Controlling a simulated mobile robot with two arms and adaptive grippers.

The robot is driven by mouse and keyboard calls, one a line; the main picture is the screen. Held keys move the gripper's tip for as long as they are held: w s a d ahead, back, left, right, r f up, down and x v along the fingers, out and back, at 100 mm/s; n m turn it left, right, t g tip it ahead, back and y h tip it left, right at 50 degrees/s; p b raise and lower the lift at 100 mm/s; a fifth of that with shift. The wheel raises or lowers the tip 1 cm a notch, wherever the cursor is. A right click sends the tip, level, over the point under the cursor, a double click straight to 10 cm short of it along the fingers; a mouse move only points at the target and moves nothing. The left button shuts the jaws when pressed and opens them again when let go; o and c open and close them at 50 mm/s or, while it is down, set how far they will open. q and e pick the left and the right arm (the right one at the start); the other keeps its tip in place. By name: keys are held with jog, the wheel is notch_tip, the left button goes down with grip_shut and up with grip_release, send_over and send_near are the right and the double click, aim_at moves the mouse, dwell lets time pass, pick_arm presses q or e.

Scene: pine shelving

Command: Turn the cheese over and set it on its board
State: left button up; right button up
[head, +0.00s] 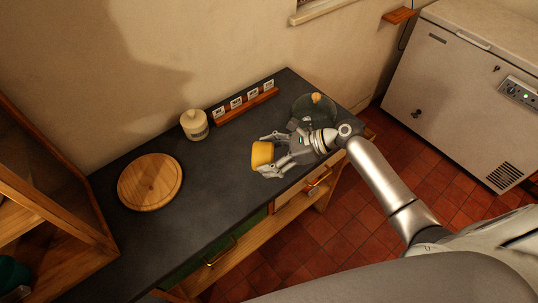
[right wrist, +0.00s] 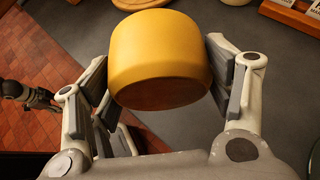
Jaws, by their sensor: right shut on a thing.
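The cheese (head: 262,154) is a short yellow wheel. My right gripper (head: 268,155) is shut on it and holds it over the front part of the dark counter. In the right wrist view the cheese (right wrist: 160,55) sits between the two finger pads (right wrist: 160,80), with a darker, brownish flat face toward the camera. The round wooden board (head: 150,182) lies bare on the counter, to the left of and apart from the cheese. A grey gripper, seemingly my left one (right wrist: 38,98), shows small at the left of the right wrist view; its jaws are unclear.
A lidded cream jar (head: 194,124) stands at the back of the counter beside a wooden rack of white cards (head: 245,105). A glass dome (head: 314,106) with a wooden knob is behind my right wrist. Wooden shelving (head: 40,200) rises at left. The counter between cheese and board is clear.

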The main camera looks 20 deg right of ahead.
notch_tip(320, 180, down, 5)
jog(key=b, duration=0.5)
jog(key=shift+r, duration=0.15)
notch_tip(320, 180, down, 4)
jog(key=shift+f+b, duration=0.15)
jog(key=shift+b, duration=0.75)
jog(key=shift+f, duration=0.45)
jog(key=shift+f, duration=0.2)
jog(key=o, duration=1.3)
jog(key=shift+f, duration=0.1)
jog(key=v, duration=1.2)
